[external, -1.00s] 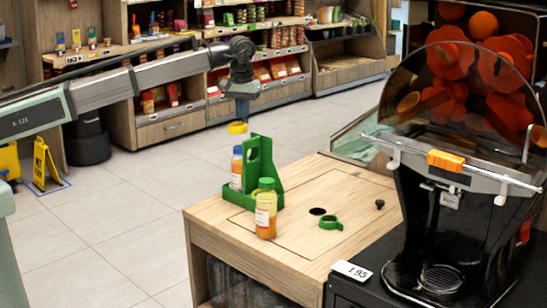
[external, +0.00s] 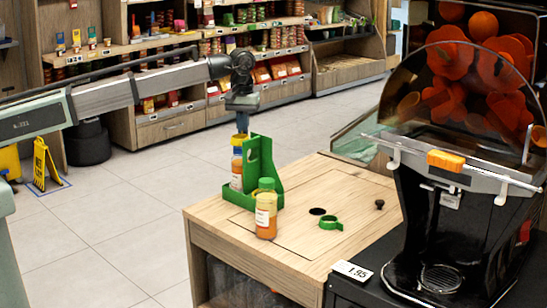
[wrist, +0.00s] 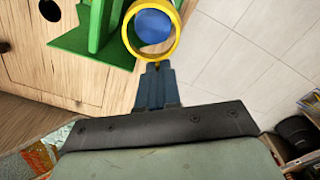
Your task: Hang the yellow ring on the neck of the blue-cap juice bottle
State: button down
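The yellow ring (wrist: 127,30) is pinched by its edge in my gripper (wrist: 157,68), whose fingers are shut on it. In the wrist view the blue cap (wrist: 153,26) of the juice bottle shows through the ring's opening. In the external view my gripper (external: 242,124) points down with the ring (external: 238,139) at the top of the blue-cap bottle (external: 237,175).
A green-cap juice bottle (external: 266,212) stands on the wooden counter (external: 315,250) in front of the carrier. A green ring (external: 331,223) lies right of it, near a dark hole (external: 317,211) and a black knob (external: 379,204). The juicer (external: 450,200) stands at right.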

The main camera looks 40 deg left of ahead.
aim_at(243, 136)
jog(key=shift+f, duration=0.45)
jog(key=shift+f, duration=1.1)
dwell(2.0)
jog(key=c, duration=1.3)
grip_release()
jog(key=shift+o, duration=0.6)
jog(key=o, duration=0.3)
jog(key=shift+r, duration=0.1)
jog(key=shift+r, duration=3.45)
